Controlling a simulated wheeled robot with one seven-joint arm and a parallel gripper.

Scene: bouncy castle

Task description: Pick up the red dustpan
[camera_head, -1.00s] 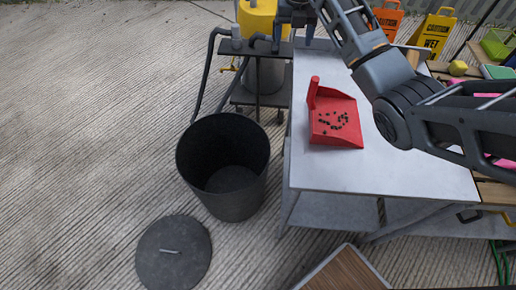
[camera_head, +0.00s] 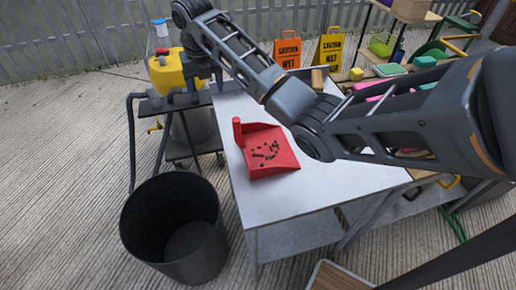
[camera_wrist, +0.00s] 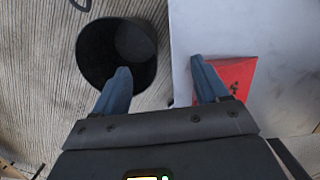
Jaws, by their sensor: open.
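The red dustpan (camera_head: 268,152) lies on the pale table (camera_head: 330,190) near its left edge, its upright handle at its far left corner. Several small dark bits lie in its pan. In the wrist view the dustpan (camera_wrist: 236,76) is at the right, partly hidden by one finger and my gripper's body. My gripper (camera_wrist: 160,66) is open and empty, pointing down over the gap between a black bin and the table. Its right finger overlaps the dustpan's edge in the picture; I cannot tell whether they touch. In the head view my arm reaches across above the table, beyond the dustpan.
The open black bin (camera_head: 175,228) stands on the ground left of the table. A yellow bucket (camera_head: 178,70) sits on a dark cart behind it. Orange (camera_head: 287,50) and yellow (camera_head: 328,48) caution signs stand at the back. Shelves with coloured items are at the right.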

